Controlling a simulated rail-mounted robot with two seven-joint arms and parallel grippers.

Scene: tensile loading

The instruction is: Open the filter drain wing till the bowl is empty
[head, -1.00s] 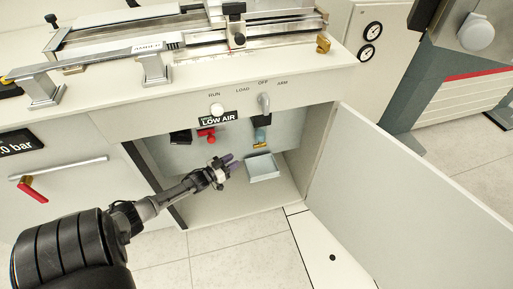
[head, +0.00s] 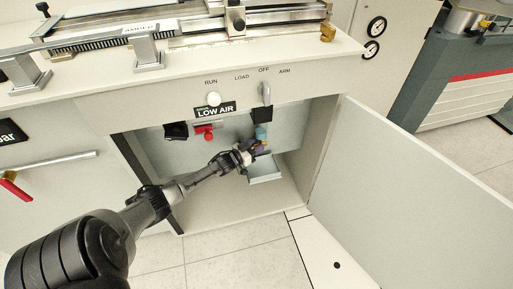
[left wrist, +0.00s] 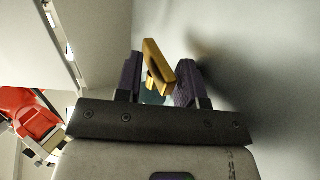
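The filter drain wing is a small brass tab (left wrist: 157,66) in the left wrist view. It stands tilted between the two purple fingers of my left gripper (left wrist: 160,82), with gaps visible beside it. The fingers are apart; I see no clear clamping on the wing. In the head view the left gripper (head: 255,148) is inside the open cabinet, just under the bluish filter bowl (head: 261,132). It partly hides the wing there. The water level in the bowl is too small to tell. My right gripper is not in view.
A grey tray (head: 266,171) lies below the bowl on the cabinet floor. A red knob (head: 204,133) is left of the bowl. The cabinet door (head: 400,190) stands open at the right. The panel with a selector handle (head: 266,93) overhangs the opening.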

